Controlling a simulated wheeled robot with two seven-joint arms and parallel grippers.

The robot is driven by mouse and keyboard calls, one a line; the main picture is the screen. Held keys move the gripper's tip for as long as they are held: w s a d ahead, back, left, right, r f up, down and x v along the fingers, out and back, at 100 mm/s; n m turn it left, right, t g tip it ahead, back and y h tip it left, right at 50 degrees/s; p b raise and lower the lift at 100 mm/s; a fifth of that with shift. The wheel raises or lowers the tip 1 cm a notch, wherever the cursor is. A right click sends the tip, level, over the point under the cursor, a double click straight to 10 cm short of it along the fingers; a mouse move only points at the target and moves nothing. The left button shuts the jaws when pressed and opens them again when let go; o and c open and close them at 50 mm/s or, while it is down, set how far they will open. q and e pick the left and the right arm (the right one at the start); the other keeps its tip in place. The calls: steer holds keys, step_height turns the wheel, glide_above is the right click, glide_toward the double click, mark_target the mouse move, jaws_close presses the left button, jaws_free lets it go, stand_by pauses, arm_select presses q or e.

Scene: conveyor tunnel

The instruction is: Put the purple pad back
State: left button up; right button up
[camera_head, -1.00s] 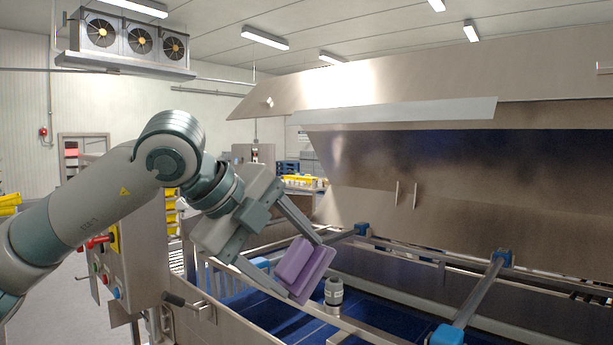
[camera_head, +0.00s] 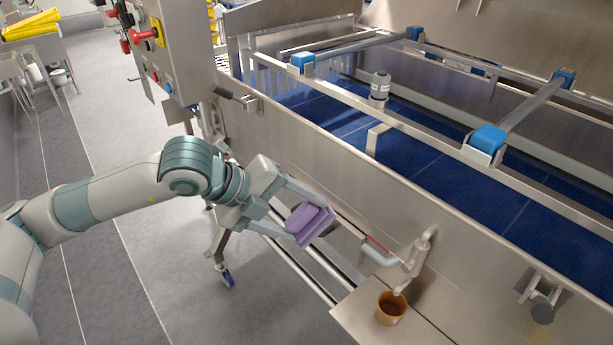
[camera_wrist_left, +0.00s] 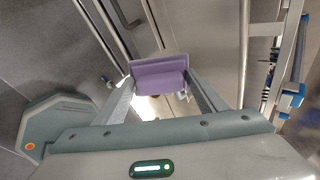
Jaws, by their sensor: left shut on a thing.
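The purple pad (camera_head: 309,223) is a small block with a flat plate. My left gripper (camera_head: 306,216) is shut on it and holds it in the air in front of the machine's steel side, below the belt level. In the left wrist view the pad (camera_wrist_left: 160,76) sits between the two fingertips (camera_wrist_left: 160,84), its wide plate towards the far side. The pad is tilted in the head view. My right gripper is not in view.
A steel shelf (camera_head: 352,318) on the machine's side bears a brown cup (camera_head: 391,308), under a pipe with a handle (camera_head: 415,262). Rails run below the pad. The blue belt (camera_head: 410,165) lies behind the steel wall, with a grey cylinder (camera_head: 380,87) on its rail.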

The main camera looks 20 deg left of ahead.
arm_select(q)
steer(key=s+a+f+b, duration=0.2)
steer(key=f, duration=0.8)
steer(key=s+a+f+b, duration=0.2)
steer(key=s+f, duration=0.1)
steer(key=f, duration=0.6)
steer(key=shift+a+f+m, duration=0.3)
steer(key=shift+a+f, duration=0.05)
steer(key=shift+a, duration=0.05)
steer(key=shift+a, duration=0.1)
